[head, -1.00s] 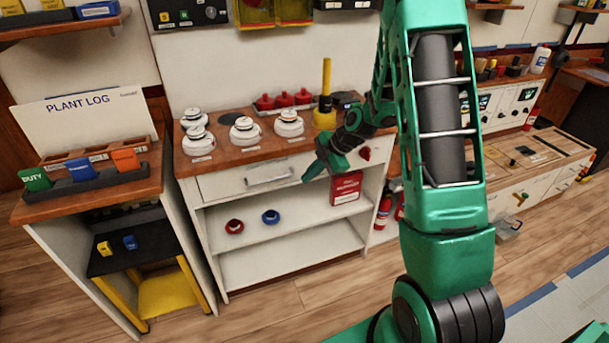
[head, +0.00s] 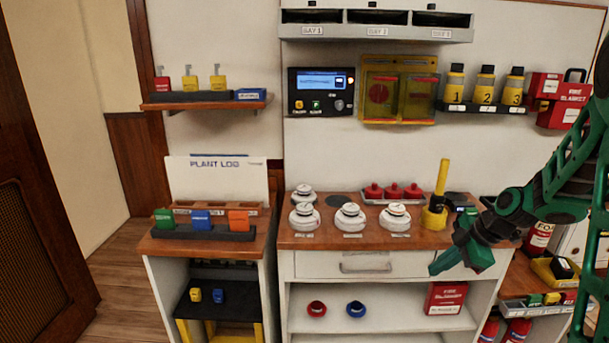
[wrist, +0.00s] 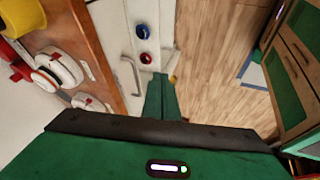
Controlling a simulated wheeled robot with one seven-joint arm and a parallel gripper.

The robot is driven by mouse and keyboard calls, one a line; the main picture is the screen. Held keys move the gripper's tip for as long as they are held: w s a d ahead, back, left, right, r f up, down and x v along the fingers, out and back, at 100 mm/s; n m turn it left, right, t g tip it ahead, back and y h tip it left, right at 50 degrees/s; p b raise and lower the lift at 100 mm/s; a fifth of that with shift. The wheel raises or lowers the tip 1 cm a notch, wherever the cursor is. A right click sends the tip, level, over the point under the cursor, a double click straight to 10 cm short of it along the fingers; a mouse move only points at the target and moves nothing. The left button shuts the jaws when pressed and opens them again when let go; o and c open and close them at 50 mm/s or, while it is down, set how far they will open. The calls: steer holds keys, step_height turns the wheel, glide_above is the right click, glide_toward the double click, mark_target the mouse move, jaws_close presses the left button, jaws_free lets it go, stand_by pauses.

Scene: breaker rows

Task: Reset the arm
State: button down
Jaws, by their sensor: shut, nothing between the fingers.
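My green arm (head: 570,180) reaches in from the right in the head view. My gripper (head: 462,266) is shut and empty, in front of the right part of the white drawer cabinet (head: 287,268), close to its drawer front. In the wrist view the shut green fingers (wrist: 161,98) point toward the cabinet's drawer handle (wrist: 130,76) side and touch nothing that I can see.
White round detectors (head: 350,216) and a yellow post (head: 441,180) stand on the wooden top. Red (head: 316,309) and blue (head: 355,309) rings lie on the shelf below. A plant log desk (head: 160,247) stands at left. Floor (wrist: 222,70) is clear before the cabinet.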

steer(key=s+r+m+g+h, duration=0.1)
steer(key=s+r+m, duration=0.1)
steer(key=s+m, duration=0.5)
steer(key=s+d+r+m+g+h, duration=0.1)
steer(key=s+r+m, duration=0.2)
steer(key=s+m, duration=0.5)
steer(key=s+d+r+m+g+h, duration=0.1)
steer(key=s+m, duration=0.6)
steer(key=s, duration=0.9)
step_height(320, 180, up, 2)
steer(key=shift+s+d+r+g+h, duration=0.1)
steer(key=shift+s+d+g+h, duration=0.2)
steer(key=shift+g+h, duration=0.25)
steer(key=shift+w+f, duration=0.25)
steer(key=shift+w, duration=0.4)
